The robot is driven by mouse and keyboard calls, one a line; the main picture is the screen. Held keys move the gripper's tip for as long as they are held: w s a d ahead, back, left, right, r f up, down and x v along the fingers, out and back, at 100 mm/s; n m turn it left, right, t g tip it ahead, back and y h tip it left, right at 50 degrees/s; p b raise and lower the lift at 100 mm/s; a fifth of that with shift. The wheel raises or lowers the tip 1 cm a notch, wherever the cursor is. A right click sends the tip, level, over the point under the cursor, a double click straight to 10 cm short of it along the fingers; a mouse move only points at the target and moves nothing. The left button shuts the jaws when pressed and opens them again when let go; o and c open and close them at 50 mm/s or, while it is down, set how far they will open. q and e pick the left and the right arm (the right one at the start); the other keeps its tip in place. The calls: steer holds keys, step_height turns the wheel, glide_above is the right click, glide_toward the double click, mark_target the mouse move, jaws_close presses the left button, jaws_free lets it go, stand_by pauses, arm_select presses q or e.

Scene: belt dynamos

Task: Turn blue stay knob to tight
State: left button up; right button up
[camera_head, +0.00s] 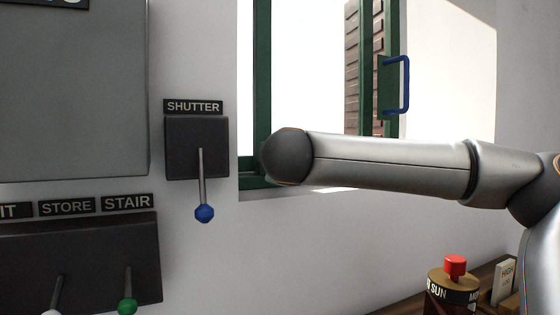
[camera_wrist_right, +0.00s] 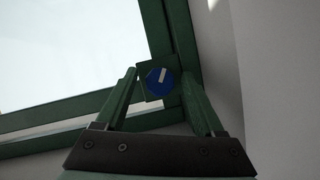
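The blue stay knob (camera_wrist_right: 156,88) shows in the right wrist view as a round disc with a white line mark that tilts to the upper right. It sits on a dark green plate at the window frame. My right gripper (camera_wrist_right: 157,73) is open, with one finger to the left of the knob and one to the right. I cannot tell whether a finger touches it. In the head view my right arm (camera_head: 380,163) reaches in from the right across the window, and its gripper and the knob are hidden. My left gripper is not in view.
The green window frame (camera_head: 262,80) and a sash with a blue handle (camera_head: 405,85) stand beyond my arm. A SHUTTER lever with a blue tip (camera_head: 204,213) is on the wall at left.

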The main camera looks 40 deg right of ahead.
steer(key=v, duration=1.2)
steer(key=shift+s+a, duration=0.2)
stand_by(0.4)
